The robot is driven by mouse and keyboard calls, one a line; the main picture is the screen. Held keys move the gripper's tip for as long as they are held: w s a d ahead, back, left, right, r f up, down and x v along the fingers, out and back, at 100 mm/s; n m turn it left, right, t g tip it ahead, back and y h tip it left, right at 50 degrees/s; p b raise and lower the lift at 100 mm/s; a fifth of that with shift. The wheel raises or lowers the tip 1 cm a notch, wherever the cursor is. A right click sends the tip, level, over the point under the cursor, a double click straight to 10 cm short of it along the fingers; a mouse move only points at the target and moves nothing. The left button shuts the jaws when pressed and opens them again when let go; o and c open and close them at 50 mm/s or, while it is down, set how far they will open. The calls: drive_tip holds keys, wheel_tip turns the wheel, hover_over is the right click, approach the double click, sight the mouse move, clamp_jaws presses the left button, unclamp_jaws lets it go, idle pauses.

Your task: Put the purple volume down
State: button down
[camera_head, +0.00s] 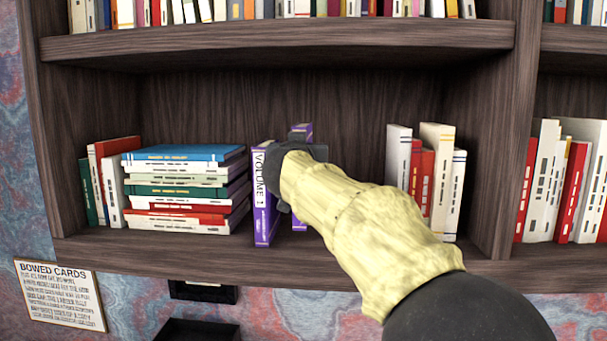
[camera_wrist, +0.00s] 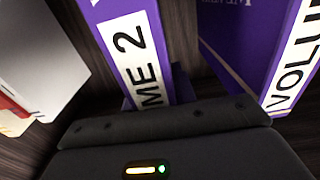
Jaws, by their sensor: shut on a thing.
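Two purple volumes are on the middle shelf in the head view. The one with VOLUME 1 on its white spine label (camera_head: 265,205) stands upright on the left, and its spine also shows at the right of the wrist view (camera_wrist: 292,75). My gripper (camera_head: 300,152) is shut on the other, Volume 2 (camera_head: 301,131), just right of Volume 1. Its "ME 2" label (camera_wrist: 134,60) faces the wrist camera. A narrow gap separates the volumes. My gripper hides most of Volume 2 in the head view, and whether its bottom touches the shelf I cannot tell.
A flat stack of books (camera_head: 180,191) lies left of Volume 1. White and red books (camera_head: 398,158) stand to the right, partly behind my arm. The shelf board (camera_head: 150,243) has a bare front edge. An upper shelf (camera_head: 290,42) runs above.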

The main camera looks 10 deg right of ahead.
drive_tip(key=shift+a+f+b, duration=0.1)
drive_tip(key=shift+f+b, duration=0.9)
drive_tip(key=shift+f, duration=0.9)
drive_tip(key=c, duration=1.1)
unclamp_jaws()
drive_tip(key=shift+f, duration=0.1)
drive_tip(key=b+v, duration=0.2)
drive_tip(key=v, duration=1)
